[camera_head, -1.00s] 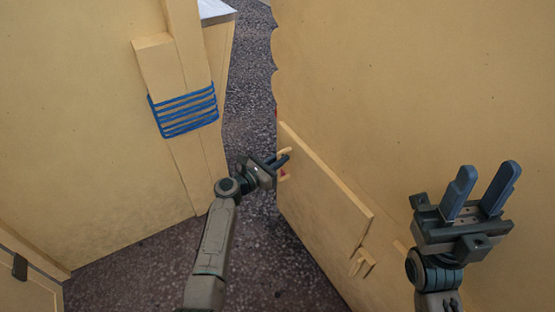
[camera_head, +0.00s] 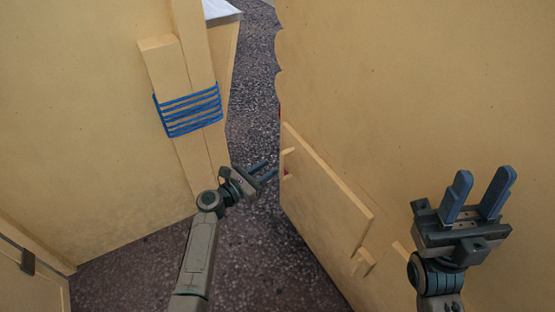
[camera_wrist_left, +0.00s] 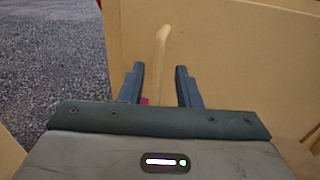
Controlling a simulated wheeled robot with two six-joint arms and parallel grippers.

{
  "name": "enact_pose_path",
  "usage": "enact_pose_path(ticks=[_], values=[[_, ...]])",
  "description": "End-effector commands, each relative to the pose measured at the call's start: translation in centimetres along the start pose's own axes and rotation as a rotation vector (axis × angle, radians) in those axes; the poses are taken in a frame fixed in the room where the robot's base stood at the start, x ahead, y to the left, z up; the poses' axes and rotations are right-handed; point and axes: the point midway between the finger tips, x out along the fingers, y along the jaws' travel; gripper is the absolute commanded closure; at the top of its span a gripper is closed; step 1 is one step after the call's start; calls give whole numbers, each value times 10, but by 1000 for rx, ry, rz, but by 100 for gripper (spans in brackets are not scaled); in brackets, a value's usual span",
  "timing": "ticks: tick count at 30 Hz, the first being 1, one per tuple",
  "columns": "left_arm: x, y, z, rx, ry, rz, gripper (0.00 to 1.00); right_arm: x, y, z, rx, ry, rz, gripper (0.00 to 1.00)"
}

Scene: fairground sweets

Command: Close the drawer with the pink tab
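The drawer (camera_head: 322,192) is a pale wooden box standing out from the yellow unit on the right. Its pale handle (camera_head: 288,151) is on its front at the left end, and it shows as an upright bar in the left wrist view (camera_wrist_left: 161,45). A small patch of the pink tab shows low beside the handle in the left wrist view (camera_wrist_left: 145,101); the rest is hidden. My left gripper (camera_head: 272,169) is open just left of the drawer front. In the left wrist view the handle appears between its fingers, apart from both. My right gripper (camera_head: 484,190) is open and empty, fingers upward.
A second pale peg (camera_head: 363,262) stands on the right unit, nearer me. A yellow wall (camera_head: 90,130) with a post wrapped in blue cord (camera_head: 188,110) stands on the left. Dark speckled floor (camera_head: 250,250) is clear between the units.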

Motion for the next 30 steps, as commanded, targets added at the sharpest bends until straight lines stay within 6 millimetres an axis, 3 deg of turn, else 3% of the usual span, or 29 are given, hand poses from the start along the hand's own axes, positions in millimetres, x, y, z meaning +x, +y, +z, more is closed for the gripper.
enact_pose_path(ticks=[3,9,30], values=[[-20,0,0,1,2,1,70,-1,0,1,2,-22,-2,64],[-34,-1,0,0,0,-1,70,-1,0,1,2,-28,-4,64],[-34,0,0,0,0,-1,70,-1,0,1,3,-27,-7,64]])
